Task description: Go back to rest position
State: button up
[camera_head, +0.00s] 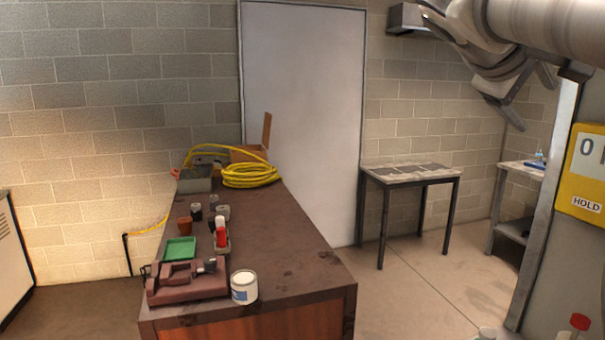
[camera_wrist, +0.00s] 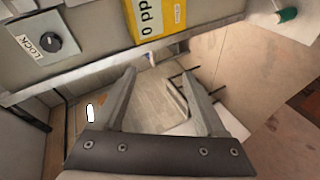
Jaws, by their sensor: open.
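My gripper (camera_wrist: 159,76) is open in the wrist view, with its two pale fingers apart and no object between them. Behind the fingers are a pale surface and the floor. In the head view my arm reaches in from the top right, and the gripper end (camera_head: 528,98) hangs in the air, well right of the workbench (camera_head: 300,258).
A yellow gauge (camera_head: 585,172) marked HOLD is at the right; it also shows in the wrist view (camera_wrist: 158,18) beside a LOCK knob (camera_wrist: 54,41). The bench bears a yellow hose (camera_head: 250,176), a paint can (camera_head: 244,287) and a vise (camera_head: 185,283). A small table (camera_head: 411,172) stands behind.

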jog(key=s+a+f+m+y, duration=0.1)
jog(key=s+a+f+y, duration=0.2)
jog(key=f, duration=0.7)
jog(key=s+a+f+m+g+y+p, duration=0.1)
jog(key=s+a+f+y, duration=0.3)
jog(key=s+a+f, duration=0.3)
jog(key=s+a+f+y+p, duration=0.1)
jog(key=s+a+f+y, duration=0.3)
jog(key=a+f, duration=0.4)
notch_tip(320, 180, down, 6)
jog(key=shift+s+f+m+g, duration=0.1)
jog(key=shift+s+m+g, duration=0.25)
jog(key=shift+s, duration=0.5)
